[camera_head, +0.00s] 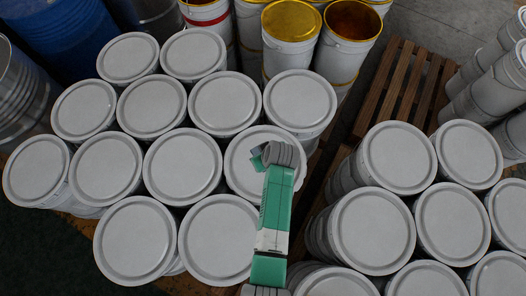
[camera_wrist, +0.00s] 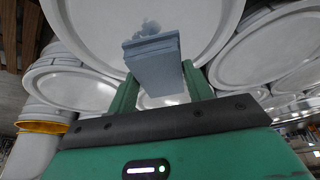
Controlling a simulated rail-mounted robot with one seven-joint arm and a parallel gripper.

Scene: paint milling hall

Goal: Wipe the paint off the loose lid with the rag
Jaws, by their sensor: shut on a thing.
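My gripper (camera_wrist: 160,82) is shut on the rag (camera_wrist: 157,68), a folded blue-grey block between its two green fingers. The rag's far end is at or very near a pale round lid (camera_wrist: 85,22); I cannot tell whether it touches. A grey-blue paint smear (camera_wrist: 150,27) shows on that lid just beyond the rag. In the head view the arm reaches over a white lid (camera_head: 240,172) in the middle, and my gripper (camera_head: 258,158) is over that lid, partly hidden by the wrist. No paint is visible on it there.
Several white-lidded cans (camera_head: 182,165) stand close around on the left, with more on the right (camera_head: 400,157). Yellow-rimmed cans (camera_head: 291,20) and blue drums (camera_head: 55,30) stand at the back. A bare part of a wooden pallet (camera_head: 400,85) shows at the upper right.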

